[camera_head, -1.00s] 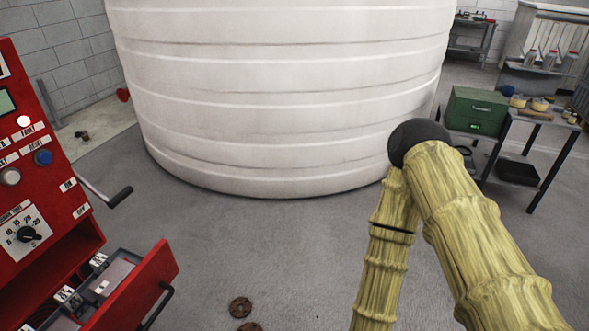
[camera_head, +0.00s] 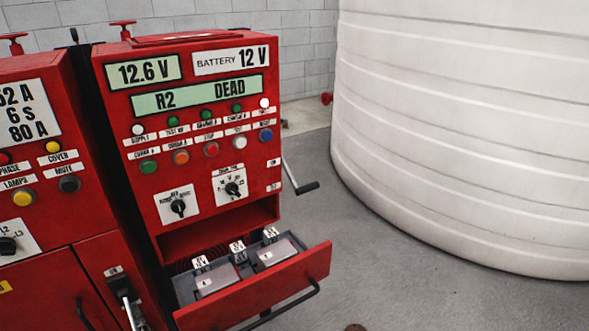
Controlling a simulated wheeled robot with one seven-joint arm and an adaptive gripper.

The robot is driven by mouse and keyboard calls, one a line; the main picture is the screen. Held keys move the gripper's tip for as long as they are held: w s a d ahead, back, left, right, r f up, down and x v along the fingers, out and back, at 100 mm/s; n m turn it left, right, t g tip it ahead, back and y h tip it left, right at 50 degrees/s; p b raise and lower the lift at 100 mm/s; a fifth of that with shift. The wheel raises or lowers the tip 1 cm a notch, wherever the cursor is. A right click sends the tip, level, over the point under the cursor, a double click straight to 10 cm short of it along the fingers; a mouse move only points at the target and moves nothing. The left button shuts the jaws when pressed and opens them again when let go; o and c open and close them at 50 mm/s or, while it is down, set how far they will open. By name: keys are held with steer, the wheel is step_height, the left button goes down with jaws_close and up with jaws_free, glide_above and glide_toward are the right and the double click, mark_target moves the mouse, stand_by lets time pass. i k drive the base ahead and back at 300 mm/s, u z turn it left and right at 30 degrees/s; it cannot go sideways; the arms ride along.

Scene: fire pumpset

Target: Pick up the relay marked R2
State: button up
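A red control panel (camera_head: 200,140) fills the middle of the head view. Its display (camera_head: 197,95) reads "R2 DEAD". An open red drawer (camera_head: 290,281) sticks out from its lower part. Inside are grey pieces, one at the left (camera_head: 217,279) and one at the right (camera_head: 277,251). Small white labelled parts stand along the back of the drawer: a left one (camera_head: 200,263), a middle one (camera_head: 238,248) and a right one (camera_head: 270,235). Their markings are too small to read surely, so I cannot tell which is relay R2. My gripper is not in view.
A black crank handle (camera_head: 307,187) juts from the panel's right side. A large white tank (camera_head: 460,140) fills the right.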

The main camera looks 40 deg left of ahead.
mark_target(238, 252)
steer(key=u, duration=0.95)
steer(key=k, duration=0.4)
steer(key=u, duration=0.45)
steer(key=i, duration=0.45)
steer(key=z, duration=0.05)
